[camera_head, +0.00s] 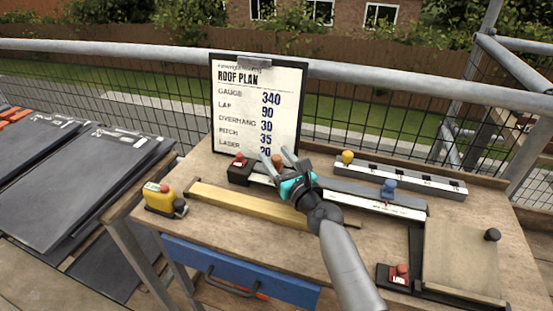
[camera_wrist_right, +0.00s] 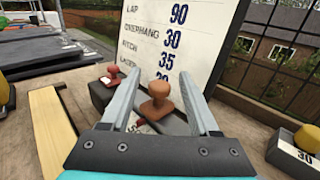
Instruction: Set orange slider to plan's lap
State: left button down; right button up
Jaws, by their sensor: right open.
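The orange slider knob (camera_wrist_right: 157,101) stands between the two fingers of my right gripper (camera_wrist_right: 161,76) in the wrist view. The fingers are open, with a visible gap on each side of it. In the head view my right gripper (camera_head: 276,153) reaches over the bench to the knob and partly hides it. The knob's scale is mostly hidden by the fingers. The roof plan (camera_head: 258,105) stands on a clipboard at the back; its lap line reads 90. It also shows in the wrist view (camera_wrist_right: 190,35). My left gripper is not in view.
A red knob (camera_head: 239,160) on a black block sits just left of the fingers. A blue knob (camera_head: 388,188) and a yellow knob (camera_head: 347,157) sit on rails to the right. A yellow device (camera_head: 160,199) and a wooden batten (camera_head: 240,203) lie at the left.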

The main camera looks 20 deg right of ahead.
jog(key=shift+c, duration=0.2)
grip_shut()
dwell(0.3)
dwell(1.0)
